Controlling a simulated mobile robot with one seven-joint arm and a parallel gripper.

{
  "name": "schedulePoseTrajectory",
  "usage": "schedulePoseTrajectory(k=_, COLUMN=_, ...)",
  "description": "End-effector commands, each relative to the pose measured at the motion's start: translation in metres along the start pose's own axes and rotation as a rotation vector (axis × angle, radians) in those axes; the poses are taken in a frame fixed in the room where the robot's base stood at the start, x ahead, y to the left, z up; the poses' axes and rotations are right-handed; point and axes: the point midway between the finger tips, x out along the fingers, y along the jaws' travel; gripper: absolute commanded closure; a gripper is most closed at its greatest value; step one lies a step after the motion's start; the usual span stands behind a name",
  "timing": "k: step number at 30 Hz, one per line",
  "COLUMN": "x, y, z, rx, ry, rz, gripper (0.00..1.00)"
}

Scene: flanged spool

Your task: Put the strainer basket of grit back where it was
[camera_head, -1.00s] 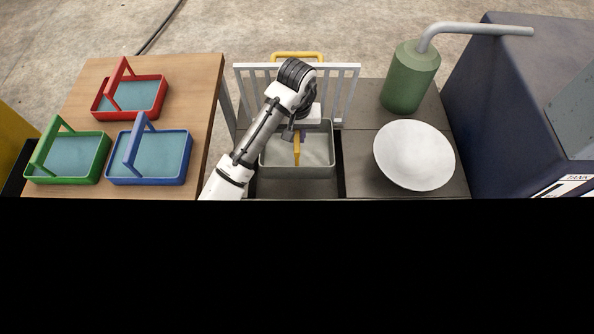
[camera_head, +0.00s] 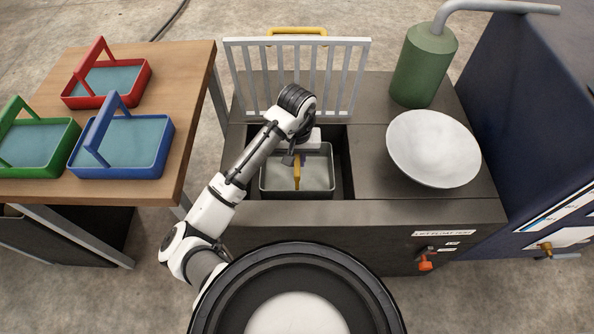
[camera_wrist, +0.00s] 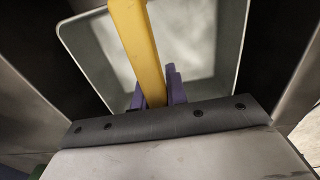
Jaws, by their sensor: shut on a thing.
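The grey strainer basket (camera_head: 271,182) has an upright yellow handle (camera_head: 297,172) and pale grit inside. It is in the dark rectangular well (camera_head: 343,160) of the grey counter, with dark gaps behind it and at its right. I cannot tell whether it rests on anything. My gripper (camera_head: 298,158) is shut on the yellow handle above the basket. In the wrist view the purple fingers (camera_wrist: 160,90) hold the yellow bar, and the basket's pale inside (camera_wrist: 188,45) shows beyond. The near part of the basket is hidden there by the gripper body.
A white barred grate (camera_head: 345,75) with a yellow handle stands upright behind the well. A white bowl (camera_head: 433,148) and a green spouted canister (camera_head: 423,65) stand at right. Red, green and blue trays (camera_head: 122,150) are on the wooden table at left. A navy cabinet (camera_head: 530,110) stands far right.

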Motion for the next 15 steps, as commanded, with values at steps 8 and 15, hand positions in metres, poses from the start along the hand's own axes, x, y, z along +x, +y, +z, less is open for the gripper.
schedulePoseTrajectory(k=8, x=0.036, y=-0.001, z=0.0, rx=0.0, ry=-0.001, rz=-0.002, gripper=1.0)
schedulePoseTrajectory(k=15, x=0.039, y=0.0, z=0.0, rx=0.0, ry=0.0, rz=0.0, gripper=1.0)
